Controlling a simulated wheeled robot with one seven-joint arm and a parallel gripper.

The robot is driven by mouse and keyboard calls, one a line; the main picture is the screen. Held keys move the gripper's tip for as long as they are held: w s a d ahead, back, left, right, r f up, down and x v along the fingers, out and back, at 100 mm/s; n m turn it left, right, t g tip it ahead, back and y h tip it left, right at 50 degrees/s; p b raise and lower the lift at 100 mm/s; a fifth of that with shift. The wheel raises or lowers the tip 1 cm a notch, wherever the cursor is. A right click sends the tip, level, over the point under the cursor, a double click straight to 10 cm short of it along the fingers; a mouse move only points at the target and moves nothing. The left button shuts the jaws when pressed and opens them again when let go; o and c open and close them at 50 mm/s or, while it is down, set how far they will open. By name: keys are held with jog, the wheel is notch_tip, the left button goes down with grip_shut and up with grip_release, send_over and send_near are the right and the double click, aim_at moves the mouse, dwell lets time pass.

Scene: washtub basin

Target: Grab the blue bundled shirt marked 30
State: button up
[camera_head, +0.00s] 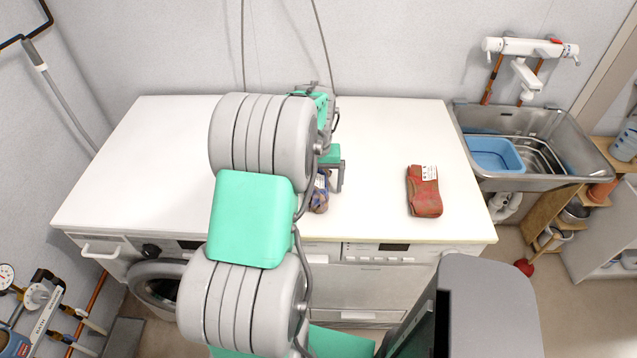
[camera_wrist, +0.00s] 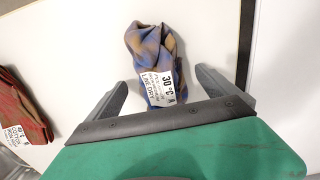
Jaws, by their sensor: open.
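The blue bundled shirt (camera_wrist: 150,50), with tan patches and a white label reading 30 °C, lies on the white counter. In the wrist view it is ahead of my gripper (camera_wrist: 161,78), and its labelled near end lies between the two spread fingers. The fingers are open, and a gap shows on both sides of the cloth. In the head view the shirt (camera_head: 319,196) is mostly hidden behind my arm, and part of my gripper (camera_head: 333,172) shows just beside it.
A red bundled garment (camera_head: 424,192) with a white label lies to the right on the counter (camera_head: 385,130); it also shows at the left of the wrist view (camera_wrist: 20,108). A metal sink (camera_head: 556,125) with a blue basin (camera_head: 494,154) stands further right. The counter's left part is clear.

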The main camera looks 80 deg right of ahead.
jog(key=shift+f, duration=0.45)
jog(key=shift+c, duration=0.5)
jog(key=c, duration=1.6)
jog(key=shift+o, duration=0.2)
jog(key=shift+r, duration=0.1)
